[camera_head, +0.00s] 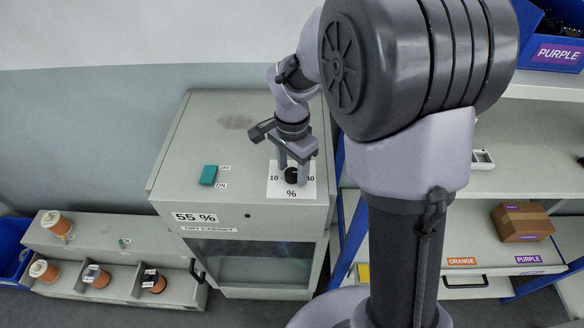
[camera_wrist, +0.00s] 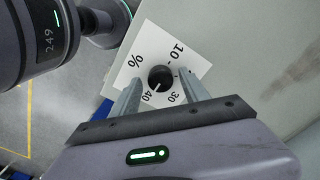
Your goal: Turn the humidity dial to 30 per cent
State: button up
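The humidity dial is a black round knob (camera_head: 291,175) on a white scale card (camera_head: 281,189) on top of the grey dry cabinet (camera_head: 240,120). In the wrist view the knob (camera_wrist: 160,77) has a white mark that appears to point towards the 40 label. The labels 10, 30 and 40 can be read there. My gripper (camera_head: 293,176) points down over the dial. In the wrist view my gripper (camera_wrist: 160,82) has one finger on each side of the knob, with gaps visible, so it is open. The cabinet display (camera_head: 195,217) reads 55 %.
A teal switch (camera_head: 208,175) with an ON label stands left of the dial. Orange spools (camera_head: 56,224) sit in a grey rack at lower left. Shelves with a cardboard box (camera_head: 521,221) and a blue PURPLE bin (camera_head: 555,50) stand at right.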

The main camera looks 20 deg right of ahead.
grip_shut()
jog(key=shift+n, duration=0.3)
jog(key=n+p, duration=0.1)
jog(key=n, duration=0.4)
jog(key=shift+r+p, duration=0.1)
jog(key=shift+p, duration=0.2)
jog(key=n+p, duration=0.1)
jog(key=n, duration=0.5)
jog(key=shift+w, duration=0.1)
jog(key=shift+p, duration=0.3)
jog(key=shift+o, duration=0.8)
grip_release()
